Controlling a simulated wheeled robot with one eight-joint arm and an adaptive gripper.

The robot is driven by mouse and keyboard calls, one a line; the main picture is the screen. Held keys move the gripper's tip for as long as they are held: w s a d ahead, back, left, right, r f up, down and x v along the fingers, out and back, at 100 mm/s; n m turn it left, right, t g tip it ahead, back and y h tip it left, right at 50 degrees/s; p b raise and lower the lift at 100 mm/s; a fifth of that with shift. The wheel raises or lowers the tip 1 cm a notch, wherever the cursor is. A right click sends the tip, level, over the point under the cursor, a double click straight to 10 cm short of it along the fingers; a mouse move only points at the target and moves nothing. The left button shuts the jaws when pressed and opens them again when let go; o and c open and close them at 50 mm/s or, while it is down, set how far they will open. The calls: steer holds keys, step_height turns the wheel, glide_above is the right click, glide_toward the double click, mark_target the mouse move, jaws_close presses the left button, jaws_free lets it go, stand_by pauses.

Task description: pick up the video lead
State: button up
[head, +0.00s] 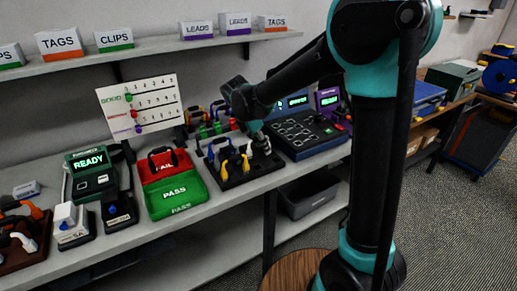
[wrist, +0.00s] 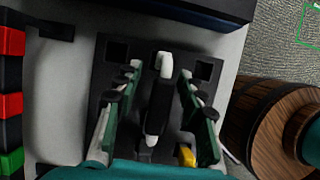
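A black rack (head: 237,180) on the bench holds several upright leads, some with blue and yellow parts. In the wrist view the rack (wrist: 103,80) shows empty square slots. A lead with a black body and white ends (wrist: 160,100) stands in it; I see no label confirming it as the video lead. My gripper (wrist: 161,72) is open, with one finger on each side of this lead and visible gaps between. A yellow part (wrist: 187,156) shows low between the fingers. In the head view my gripper (head: 256,136) is over the rack's back right, partly hiding what is there.
A red FAIL tray (head: 166,164) and green PASS tray (head: 176,195) lie left of the rack. A dark console (head: 307,133) stands close on its right. Coloured leads (head: 207,124) stand behind. A labelled shelf (head: 150,47) runs above.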

jaws_close()
steer(key=shift+r, duration=0.1)
stand_by(0.3)
step_height(320, 180, up, 23)
stand_by(0.9)
